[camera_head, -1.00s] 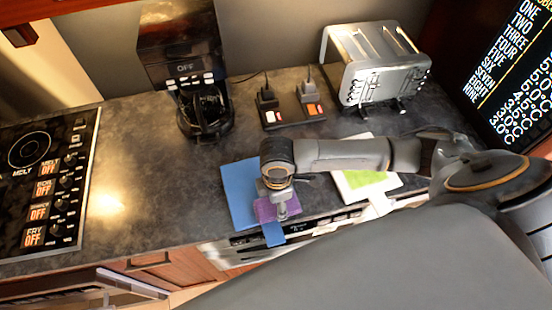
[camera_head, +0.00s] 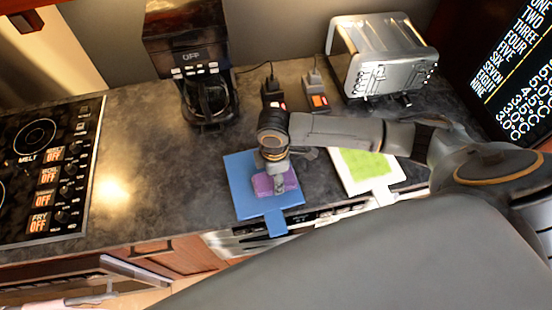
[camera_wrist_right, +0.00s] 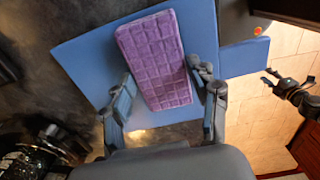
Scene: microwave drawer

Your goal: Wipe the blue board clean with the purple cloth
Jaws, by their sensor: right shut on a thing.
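The blue board (camera_head: 241,180) lies flat on the dark counter near its front edge, its handle (camera_head: 277,223) pointing to the front. It also shows in the right wrist view (camera_wrist_right: 95,60). The quilted purple cloth (camera_head: 264,184) lies over the board's middle. My right gripper (camera_head: 279,188) reaches down onto it. In the right wrist view my right gripper (camera_wrist_right: 171,92) is shut on the cloth (camera_wrist_right: 150,50), one finger at each side. I see no marks on the bare blue parts. My left gripper (camera_wrist_right: 287,88) shows small at the right edge of the wrist view; its jaw opening is unclear.
A white board with a green patch (camera_head: 367,163) lies to the right. A coffee maker (camera_head: 190,60), small box with switches (camera_head: 317,101) and toaster (camera_head: 380,60) stand behind. A cooktop (camera_head: 40,170) is at left. The counter between cooktop and blue board is clear.

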